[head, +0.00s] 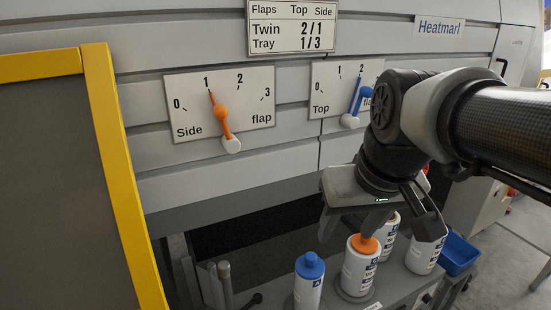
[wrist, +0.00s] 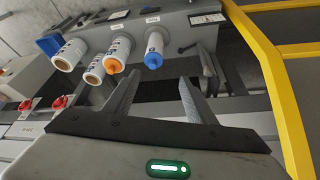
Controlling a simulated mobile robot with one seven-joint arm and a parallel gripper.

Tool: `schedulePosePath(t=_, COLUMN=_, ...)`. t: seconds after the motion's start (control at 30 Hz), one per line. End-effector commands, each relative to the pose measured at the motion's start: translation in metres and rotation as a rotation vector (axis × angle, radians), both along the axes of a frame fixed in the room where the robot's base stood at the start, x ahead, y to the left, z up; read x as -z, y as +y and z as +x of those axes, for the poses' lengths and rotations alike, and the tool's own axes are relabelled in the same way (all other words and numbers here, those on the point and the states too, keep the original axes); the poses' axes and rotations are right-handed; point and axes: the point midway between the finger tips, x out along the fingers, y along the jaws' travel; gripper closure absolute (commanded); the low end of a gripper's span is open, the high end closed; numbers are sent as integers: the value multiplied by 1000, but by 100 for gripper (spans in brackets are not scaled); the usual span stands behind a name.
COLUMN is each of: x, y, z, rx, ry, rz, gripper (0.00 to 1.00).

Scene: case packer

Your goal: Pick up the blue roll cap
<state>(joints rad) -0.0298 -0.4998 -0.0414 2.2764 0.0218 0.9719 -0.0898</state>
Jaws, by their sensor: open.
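The blue roll cap (head: 310,266) sits on top of an upright white roll (head: 307,292) at the bottom middle of the head view. In the wrist view the blue roll cap (wrist: 153,59) shows just beyond and between my fingertips, apart from them. My gripper (head: 350,228) is open and empty, above and to the right of the blue cap in the head view. In the wrist view my gripper (wrist: 160,80) has its two dark fingers spread, with nothing between them.
A roll with an orange cap (head: 364,243) stands close to the right of the blue-capped one, with more white rolls behind. A blue bin (head: 459,253) is at the right. A yellow frame (head: 125,180) stands at left. Dial levers are on the machine wall.

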Motion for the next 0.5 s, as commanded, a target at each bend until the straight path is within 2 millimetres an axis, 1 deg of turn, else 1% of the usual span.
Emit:
schedulePosePath(t=0.03, x=6, y=0, z=13, rx=-14, ry=24, rz=-1, gripper=49)
schedulePosePath(t=0.17, x=15, y=0, z=52, rx=-55, ry=82, rz=-5, gripper=49)
schedulePosePath(t=0.2, x=19, y=-1, z=66, rx=-70, ry=101, rz=-7, gripper=49)
schedulePosePath(t=0.27, x=27, y=-1, z=86, rx=-93, ry=132, rz=-12, gripper=49)
schedulePosePath(t=0.3, x=33, y=-1, z=100, rx=-109, ry=152, rz=-16, gripper=49)
schedulePosePath(t=0.37, x=44, y=-2, z=121, rx=-131, ry=181, rz=-23, gripper=49)
schedulePosePath(t=0.4, x=53, y=-2, z=134, rx=-148, ry=201, rz=-28, gripper=49)
schedulePosePath(t=0.47, x=67, y=-1, z=154, rx=-172, ry=231, rz=-36, gripper=49)
schedulePosePath(t=0.5, x=78, y=-1, z=167, rx=-188, ry=250, rz=-42, gripper=49)
